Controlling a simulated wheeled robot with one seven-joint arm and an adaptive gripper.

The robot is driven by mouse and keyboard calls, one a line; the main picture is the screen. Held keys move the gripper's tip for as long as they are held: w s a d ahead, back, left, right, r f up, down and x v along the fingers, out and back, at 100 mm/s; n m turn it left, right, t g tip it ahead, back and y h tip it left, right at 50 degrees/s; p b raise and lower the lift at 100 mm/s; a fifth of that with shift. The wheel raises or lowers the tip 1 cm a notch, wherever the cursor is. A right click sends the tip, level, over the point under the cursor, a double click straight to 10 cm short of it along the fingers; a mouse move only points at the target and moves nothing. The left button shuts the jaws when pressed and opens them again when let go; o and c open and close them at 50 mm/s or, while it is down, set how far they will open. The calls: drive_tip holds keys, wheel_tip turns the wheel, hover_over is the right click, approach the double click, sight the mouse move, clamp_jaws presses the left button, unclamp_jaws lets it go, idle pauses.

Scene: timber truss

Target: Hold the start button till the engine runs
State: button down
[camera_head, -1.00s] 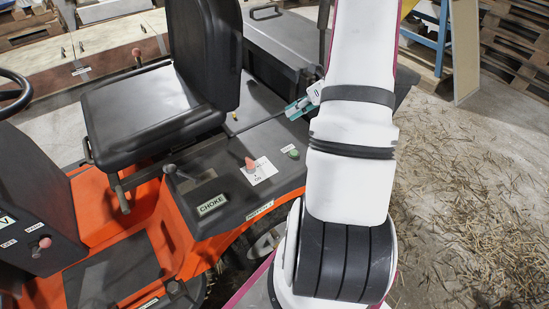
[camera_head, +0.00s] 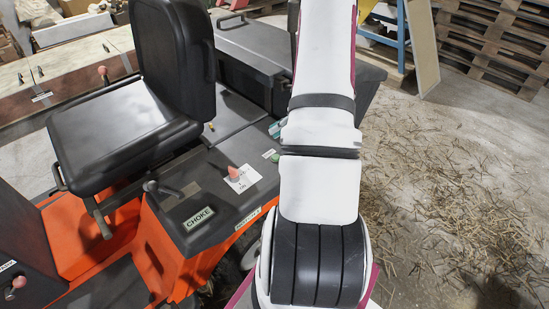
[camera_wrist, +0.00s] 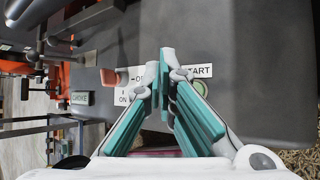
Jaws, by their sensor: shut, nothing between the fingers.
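The green start button (camera_head: 276,158) sits on the dark side panel of an orange machine, close to my arm. In the wrist view the green button (camera_wrist: 199,87) is below the START label (camera_wrist: 201,71), partly hidden behind my right finger. My gripper (camera_wrist: 166,72) is shut and empty, its teal fingers over the panel just left of the button. In the head view only a bit of teal gripper (camera_head: 278,128) shows beside my arm, beyond the button. I cannot tell whether the fingertips touch the panel.
A reddish on/off switch (camera_head: 233,173) stands close to the button, left of it. A choke lever (camera_head: 160,190) with a CHOKE plate (camera_head: 199,219) is nearer. The black seat (camera_head: 115,120) rises at left. Straw-littered floor (camera_head: 430,200) is open at right.

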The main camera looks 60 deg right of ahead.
wheel_tip(320, 180, down, 7)
drive_tip(key=b, duration=0.4)
drive_tip(key=shift+f+b, duration=0.15)
drive_tip(key=shift+b, duration=0.2)
idle(1.0)
drive_tip(key=shift+f+b, duration=0.3)
drive_tip(key=shift+f, duration=0.1)
drive_tip(key=shift+f+b, duration=0.3)
drive_tip(key=shift+f, duration=0.1)
idle(1.2)
drive_tip(key=shift+r+p, duration=0.6)
drive_tip(key=shift+r, duration=0.25)
drive_tip(key=shift+r, duration=0.1)
wheel_tip(320, 180, up, 5)
drive_tip(key=p, duration=0.3)
drive_tip(key=shift+p, duration=0.3)
